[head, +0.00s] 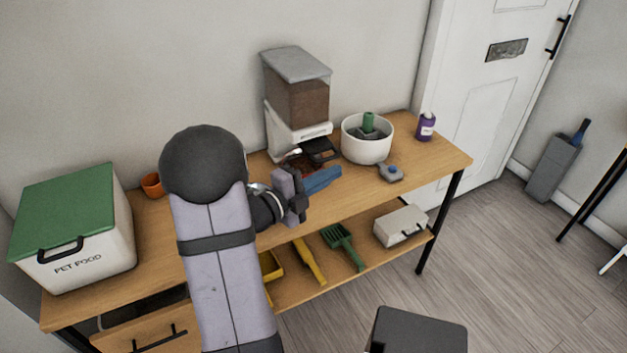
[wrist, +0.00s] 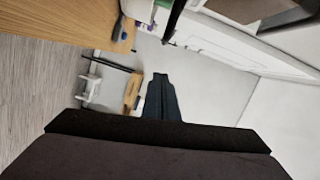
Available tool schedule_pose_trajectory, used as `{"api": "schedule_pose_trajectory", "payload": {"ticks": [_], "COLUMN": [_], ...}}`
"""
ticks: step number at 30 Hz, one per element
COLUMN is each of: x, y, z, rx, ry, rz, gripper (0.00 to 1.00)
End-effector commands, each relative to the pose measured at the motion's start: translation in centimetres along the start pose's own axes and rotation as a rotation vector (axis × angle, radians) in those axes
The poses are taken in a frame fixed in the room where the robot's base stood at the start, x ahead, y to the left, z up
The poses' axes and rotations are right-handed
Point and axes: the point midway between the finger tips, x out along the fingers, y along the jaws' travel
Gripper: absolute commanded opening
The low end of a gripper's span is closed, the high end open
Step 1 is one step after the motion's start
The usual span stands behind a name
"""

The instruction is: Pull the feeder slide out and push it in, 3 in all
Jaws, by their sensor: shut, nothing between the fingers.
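The feeder (head: 297,98) stands at the back of the wooden table in the head view, with a grey lid, a clear hopper of brown food and a white base. My gripper (head: 325,178) is in front of the feeder, with blue fingers shut and empty, pointing right. The fingers also show in the wrist view (wrist: 162,98). I cannot tell how far the slide is out; my arm partly hides the area left of it.
A white bowl (head: 367,146) with a green piece, a grey-blue item (head: 391,173) and a purple bottle (head: 426,127) stand to the right. A pet food bin (head: 75,225) and an orange cup (head: 152,185) are left. The lower shelf holds tools and a white box (head: 401,226).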

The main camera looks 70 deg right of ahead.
Motion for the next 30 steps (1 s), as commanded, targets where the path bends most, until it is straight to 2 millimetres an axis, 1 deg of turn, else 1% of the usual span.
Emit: {"api": "schedule_pose_trajectory", "payload": {"ticks": [1,3,6,10,15,26,30], "x": [1.0,0.9,1.1,1.3,1.5,1.5,1.8], "y": [0.0,-0.1,0.0,0.0,0.0,0.0,0.0], "z": [-0.2,1.3,2.4,3.3,3.8,3.9,5.0], "rx": [-0.002,-0.001,-0.001,-0.001,-0.001,0.000,0.001], "ry": [0.005,-0.003,-0.002,-0.001,-0.001,-0.001,-0.001], "rz": [0.002,0.000,0.000,0.001,0.001,0.000,-0.001], "gripper": [0.00,0.00,0.00,0.00,0.00,0.00,0.00]}}
